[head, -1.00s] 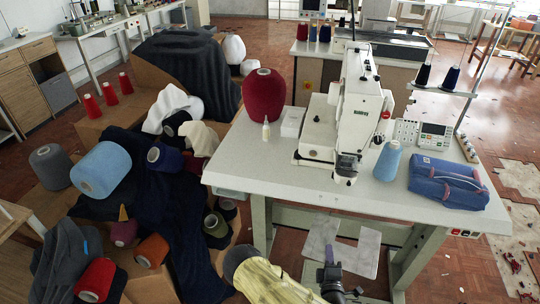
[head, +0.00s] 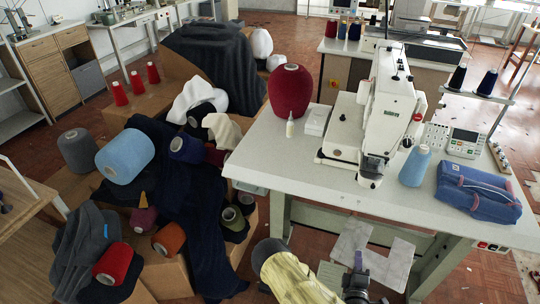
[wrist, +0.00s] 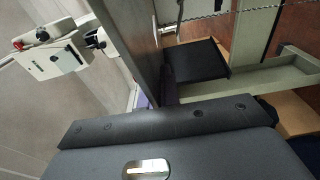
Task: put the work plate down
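I cannot make out the work plate with certainty in either view. My gripper (head: 357,286) is dark and low at the bottom of the head view, in front of the sewing table (head: 300,178). The white buttonhole machine (head: 392,105) stands on the table.
On the table are a red cone (head: 290,92), a light blue cone (head: 415,166), a small bottle (head: 290,126) and a blue bag (head: 478,192). Boxes with cloth and yarn cones (head: 125,157) crowd the left. The wrist view shows a black flat part (wrist: 197,68) beside the table edge.

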